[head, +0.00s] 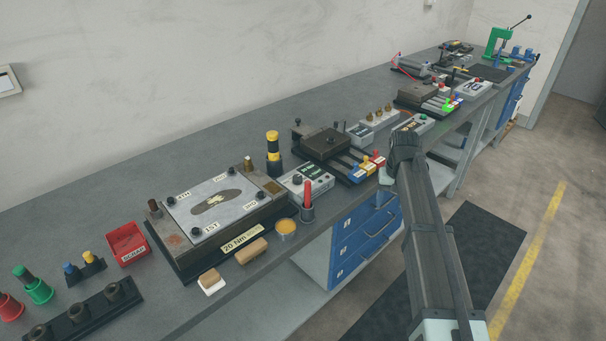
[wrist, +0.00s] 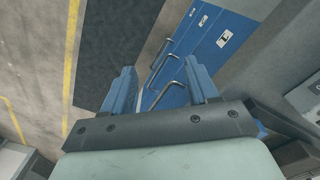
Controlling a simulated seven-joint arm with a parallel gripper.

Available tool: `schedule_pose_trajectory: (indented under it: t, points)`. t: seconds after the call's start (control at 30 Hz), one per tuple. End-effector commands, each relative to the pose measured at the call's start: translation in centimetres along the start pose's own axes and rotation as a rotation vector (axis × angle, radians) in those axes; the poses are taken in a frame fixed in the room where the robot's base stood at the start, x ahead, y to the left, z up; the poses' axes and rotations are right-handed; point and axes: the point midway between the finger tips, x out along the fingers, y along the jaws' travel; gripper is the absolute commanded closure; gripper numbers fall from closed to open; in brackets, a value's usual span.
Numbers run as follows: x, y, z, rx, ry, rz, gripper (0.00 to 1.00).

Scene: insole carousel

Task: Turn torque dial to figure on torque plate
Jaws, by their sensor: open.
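A plate reading "20 Nm" (head: 241,240) is fixed to the front edge of the large dark fixture, which carries a pale metal plate (head: 190,222) with numbered corners. A small light-grey box (head: 318,177) with a dark knob and a green display stands just right of the fixture. The knob may be the torque dial; its setting is too small to read. My gripper (wrist: 160,90) is open and empty in the wrist view, its two blue fingers apart over the drawer fronts. In the head view my arm's end is right of the fixture, and its fingers are hidden.
A red-handled tool (head: 307,195) in a holder and a yellow-filled cup (head: 286,229) stand before the grey box. A smaller fixture (head: 325,143) with coloured parts is beyond it. Blue drawers (head: 362,243) with protruding handles are under the bench; a dark mat (head: 455,265) lies on the floor.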

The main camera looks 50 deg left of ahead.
Motion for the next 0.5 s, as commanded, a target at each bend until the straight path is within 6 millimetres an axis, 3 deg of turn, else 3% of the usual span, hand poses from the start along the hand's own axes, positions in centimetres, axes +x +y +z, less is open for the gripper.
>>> schedule_pose_trajectory:
  t: [0.03, 0.2, 0.4, 0.5]
  points:
    - [-1.9, -3.0, -1.5, -0.034, 0.004, 0.000, 0.41]
    - [-7.5, -11.7, -3.4, -0.129, 0.003, -0.001, 0.41]
    - [-13.8, -21.4, -3.9, -0.229, 0.002, -0.001, 0.41]
    - [-16.1, -24.8, -3.6, -0.264, 0.001, 0.000, 0.41]
